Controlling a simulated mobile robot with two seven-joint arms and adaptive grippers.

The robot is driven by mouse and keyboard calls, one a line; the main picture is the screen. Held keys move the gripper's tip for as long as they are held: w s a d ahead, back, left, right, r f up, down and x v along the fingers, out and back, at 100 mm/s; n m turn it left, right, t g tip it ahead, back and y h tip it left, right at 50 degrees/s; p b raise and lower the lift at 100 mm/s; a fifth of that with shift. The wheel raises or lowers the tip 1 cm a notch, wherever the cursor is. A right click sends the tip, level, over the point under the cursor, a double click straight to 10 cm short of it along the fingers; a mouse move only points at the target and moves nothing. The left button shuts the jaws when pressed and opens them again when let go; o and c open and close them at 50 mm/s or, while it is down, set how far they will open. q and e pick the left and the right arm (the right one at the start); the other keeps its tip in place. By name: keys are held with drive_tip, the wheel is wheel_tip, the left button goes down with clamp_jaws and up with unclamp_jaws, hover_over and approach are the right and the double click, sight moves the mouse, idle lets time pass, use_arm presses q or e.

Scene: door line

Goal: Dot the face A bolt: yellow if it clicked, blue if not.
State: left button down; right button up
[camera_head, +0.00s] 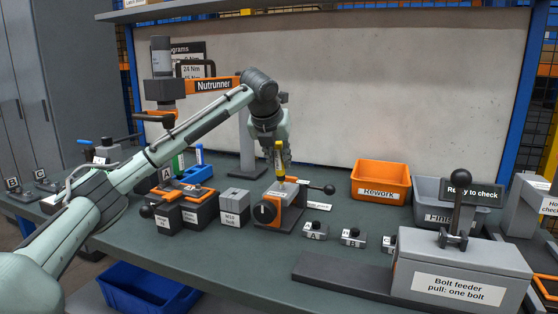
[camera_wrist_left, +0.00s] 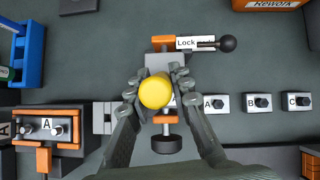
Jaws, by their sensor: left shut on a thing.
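My left gripper (camera_head: 276,150) is shut on a yellow marker (camera_head: 279,160), held upright over the grey clamp fixture (camera_head: 279,208). In the left wrist view, the marker's round yellow end (camera_wrist_left: 156,92) sits between the gripper's fingers (camera_wrist_left: 157,80) and hides the middle of the fixture. The marker's lower end is close to the fixture's top; I cannot tell whether it touches. Any bolt beneath it is hidden. A blue marker (camera_head: 199,154) and a green marker (camera_head: 178,163) stand at the blue holder (camera_head: 199,173). My right gripper is not in view.
The lock lever (camera_head: 328,189) sticks out right of the fixture. Small blocks labelled A (camera_head: 314,231) and B (camera_head: 353,238) stand farther right. An orange Rework bin (camera_head: 380,183) and the bolt feeder (camera_head: 460,265) are beyond. The sign (camera_head: 472,191) reads "Ready to check".

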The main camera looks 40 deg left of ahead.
use_arm(q)
drive_tip(key=shift+r, duration=2.85)
